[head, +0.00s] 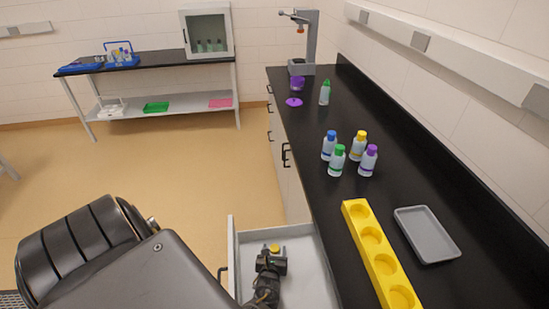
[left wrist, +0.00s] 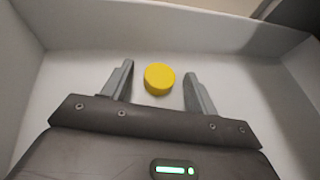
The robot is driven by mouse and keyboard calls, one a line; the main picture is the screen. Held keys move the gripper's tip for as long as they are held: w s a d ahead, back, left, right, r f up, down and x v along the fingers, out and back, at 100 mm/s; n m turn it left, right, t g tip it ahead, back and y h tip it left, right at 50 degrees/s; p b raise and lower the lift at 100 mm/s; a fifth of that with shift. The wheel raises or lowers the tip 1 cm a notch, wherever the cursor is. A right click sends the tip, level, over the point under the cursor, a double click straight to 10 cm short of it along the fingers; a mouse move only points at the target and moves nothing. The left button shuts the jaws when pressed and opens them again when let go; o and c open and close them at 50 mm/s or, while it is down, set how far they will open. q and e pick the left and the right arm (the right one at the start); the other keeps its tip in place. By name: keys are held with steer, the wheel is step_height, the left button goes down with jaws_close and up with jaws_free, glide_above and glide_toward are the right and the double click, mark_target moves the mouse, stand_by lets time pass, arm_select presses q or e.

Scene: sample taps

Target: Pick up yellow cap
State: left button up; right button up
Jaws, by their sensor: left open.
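The yellow cap (left wrist: 159,79) lies on the floor of the open drawer (head: 300,259). In the head view the cap (head: 274,247) shows just beyond the fingertips of my left gripper (head: 270,255). In the left wrist view my left gripper (left wrist: 158,78) is open, with one finger on each side of the cap. A gap shows between the cap and each finger. The gripper reaches down into the drawer. My right gripper is not in view.
The drawer's pale walls (left wrist: 95,22) surround the gripper closely. On the black counter (head: 310,180) stand several capped bottles (head: 338,160), a yellow rack with round holes (head: 382,258) and a grey tray (head: 427,235). A side table with a glass-fronted cabinet (head: 206,32) stands at the back.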

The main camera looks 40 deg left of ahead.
mark_target(274, 251)
arm_select(q)
steer(key=c, duration=1.1)
steer(key=shift+o, duration=0.2)
steer(key=shift+r, duration=0.1)
step_height(274, 251, up, 18)
steer(key=p, duration=0.3)
steer(key=shift+p, duration=0.3)
